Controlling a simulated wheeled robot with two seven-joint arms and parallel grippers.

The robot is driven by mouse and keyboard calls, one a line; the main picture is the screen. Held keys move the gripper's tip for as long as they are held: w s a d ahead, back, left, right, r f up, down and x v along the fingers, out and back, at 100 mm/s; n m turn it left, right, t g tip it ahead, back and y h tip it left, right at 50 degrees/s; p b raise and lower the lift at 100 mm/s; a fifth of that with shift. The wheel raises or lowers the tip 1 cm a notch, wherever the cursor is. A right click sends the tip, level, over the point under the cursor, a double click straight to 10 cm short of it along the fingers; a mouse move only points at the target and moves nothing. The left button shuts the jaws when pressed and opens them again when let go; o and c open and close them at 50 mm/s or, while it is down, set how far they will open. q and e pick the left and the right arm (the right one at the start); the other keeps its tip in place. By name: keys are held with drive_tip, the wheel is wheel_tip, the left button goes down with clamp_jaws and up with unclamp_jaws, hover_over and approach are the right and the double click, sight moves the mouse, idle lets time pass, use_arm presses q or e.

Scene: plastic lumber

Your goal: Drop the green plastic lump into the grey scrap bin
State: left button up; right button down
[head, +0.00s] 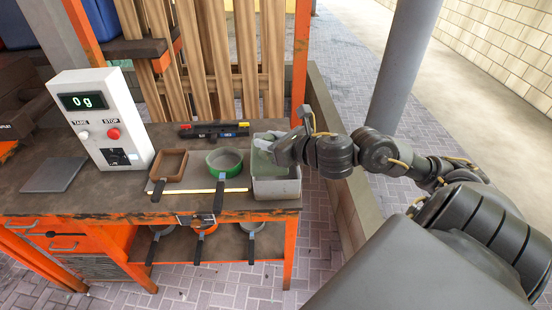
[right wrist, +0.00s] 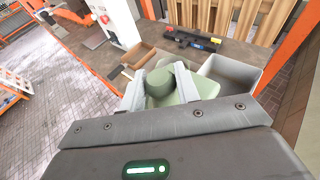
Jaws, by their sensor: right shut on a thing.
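The green plastic lump (right wrist: 162,84) is pale green with a rounded block on top, and it sits between the two fingers of my right gripper (right wrist: 161,90), which is shut on it. In the head view my right gripper (head: 274,148) is over the grey scrap bin (head: 276,188), at the right end of the workbench. Part of the lump (head: 263,143) shows there beside the fingers. The bin (right wrist: 236,72) also shows in the right wrist view, just beyond and right of the lump. My left gripper is out of view.
Left of the bin are a green round pan (head: 225,160) and a brown square pan (head: 169,164), handles forward. A scale display (head: 93,118) reads 0 g, with a dark plate (head: 54,174) beside it. A black tool (head: 213,130) lies behind the pans. An orange post (head: 301,60) rises behind the bin.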

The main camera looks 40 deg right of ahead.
sight(272, 136)
drive_tip(key=w+d, duration=0.1)
drive_tip(key=w+d+f+p, duration=0.1)
drive_tip(key=shift+w+d+f, duration=0.1)
drive_tip(key=shift+d+f, duration=0.05)
drive_tip(key=shift+d, duration=0.15)
use_arm(q)
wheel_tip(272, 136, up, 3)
drive_tip(key=p, duration=0.2)
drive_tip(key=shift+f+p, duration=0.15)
drive_tip(key=shift+p, duration=0.25)
use_arm(e)
drive_tip(key=w+d+f, duration=0.3)
drive_tip(key=d+f, duration=0.1)
drive_tip(key=f, duration=0.5)
drive_tip(key=shift+w+d+f, duration=0.25)
drive_tip(key=shift+w+d, duration=0.1)
drive_tip(key=shift+f+b, duration=0.5)
drive_tip(key=shift+b, duration=0.1)
drive_tip(key=c, duration=1)
unclamp_jaws()
drive_tip(key=shift+c, duration=0.2)
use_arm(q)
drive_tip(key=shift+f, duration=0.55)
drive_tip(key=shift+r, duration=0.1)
use_arm(e)
drive_tip(key=shift+r, duration=0.15)
